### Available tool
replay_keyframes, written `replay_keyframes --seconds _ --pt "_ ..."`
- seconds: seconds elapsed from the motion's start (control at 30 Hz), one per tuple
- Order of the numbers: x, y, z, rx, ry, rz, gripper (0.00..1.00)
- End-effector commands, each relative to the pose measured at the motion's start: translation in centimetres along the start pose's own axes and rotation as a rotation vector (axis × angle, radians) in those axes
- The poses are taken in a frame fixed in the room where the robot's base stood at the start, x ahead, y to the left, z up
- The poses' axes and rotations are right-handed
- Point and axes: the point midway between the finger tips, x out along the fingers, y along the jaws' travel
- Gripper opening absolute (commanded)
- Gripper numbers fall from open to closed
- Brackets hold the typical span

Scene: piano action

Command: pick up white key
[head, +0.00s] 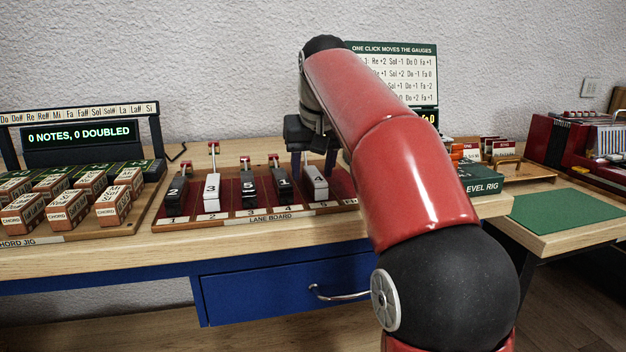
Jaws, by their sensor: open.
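Two white keys stand on the dark red lane board (230,209). One white key (211,190), marked 3, is in lane 2. The other white key (317,184), marked 4, is toward the board's right end. My gripper (313,169) points down over the key marked 4, with its dark fingers apart and nothing seen held between them. One finger shows to the left of that key's top and one to the right. I cannot tell whether they touch it. My red arm hides the board's right end.
Black keys (249,189) stand in other lanes, close to the white ones. The chord jig (75,227) with several chord blocks is on the left. A green rig box (480,178) is right of my arm. Thin red-topped posts (213,148) rise behind the keys.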

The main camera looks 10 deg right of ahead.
Motion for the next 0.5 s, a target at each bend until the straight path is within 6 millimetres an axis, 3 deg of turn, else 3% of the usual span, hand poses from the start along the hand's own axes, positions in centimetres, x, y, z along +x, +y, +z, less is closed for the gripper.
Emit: replay_keyframes --seconds 0.5 --pt "0.39 0.0 0.19 0.0 -0.001 0.0 0.48"
